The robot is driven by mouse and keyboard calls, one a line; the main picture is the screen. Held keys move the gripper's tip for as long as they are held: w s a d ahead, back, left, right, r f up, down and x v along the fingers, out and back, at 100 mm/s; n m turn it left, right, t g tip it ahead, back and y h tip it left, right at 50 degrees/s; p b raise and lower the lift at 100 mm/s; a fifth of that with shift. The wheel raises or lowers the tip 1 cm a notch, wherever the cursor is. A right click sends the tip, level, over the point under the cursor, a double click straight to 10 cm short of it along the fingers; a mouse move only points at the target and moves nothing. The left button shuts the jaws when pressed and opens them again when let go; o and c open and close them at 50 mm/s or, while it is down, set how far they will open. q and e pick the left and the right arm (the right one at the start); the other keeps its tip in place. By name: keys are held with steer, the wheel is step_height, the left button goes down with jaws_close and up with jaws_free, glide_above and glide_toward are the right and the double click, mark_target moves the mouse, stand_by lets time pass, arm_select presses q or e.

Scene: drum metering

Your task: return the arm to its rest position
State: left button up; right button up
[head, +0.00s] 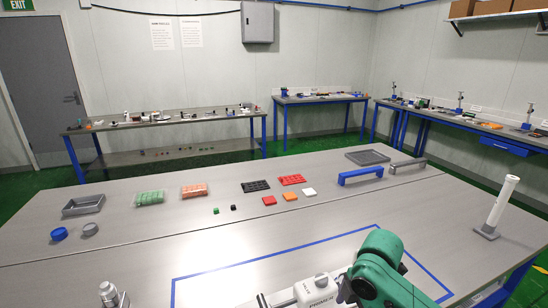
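My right arm (384,268), green, comes in at the bottom right, over the front edge of the blue taped rectangle on the near table (130,225). Its white gripper body (318,291) points left. The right fingertips (266,300) are partly cut off by the bottom edge, so their opening is unclear. I see nothing held in it. My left gripper is not in view. A silvery metal piece (112,294) shows at the bottom left, cut off by the frame; I cannot tell what it is.
On the table stand a grey tray (83,205), blue (58,234) and grey round caps, green (150,198) and orange packs, black (255,186) and red grids, small coloured squares, a blue bridge (360,176) and a white upright tube (501,205). The taped area is mostly clear.

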steer(key=s+a+f+m, duration=0.1)
steer(key=m, duration=0.1)
steer(key=s+a+f+m+t+y, duration=0.1)
steer(key=s+f+m, duration=0.1)
steer(key=m, duration=0.1)
steer(key=s+a+f+m+t+y, duration=0.1)
steer(key=s+a+m, duration=0.1)
steer(key=shift+s+a+f+m, duration=0.1)
steer(key=shift+s+f+m, duration=0.15)
steer(key=shift+f+m, duration=0.15)
steer(key=s+d+f+m+h, duration=0.3)
steer(key=s+d+f+m, duration=0.2)
steer(key=s+d+m, duration=0.5)
step_height(320, 180, down, 22)
steer(key=s, duration=0.2)
steer(key=s+d+f+g, duration=0.1)
steer(key=s+d+f, duration=0.1)
steer(key=s+f, duration=1.2)
steer(key=shift+s+d+g, duration=0.4)
steer(key=shift+s, duration=0.7)
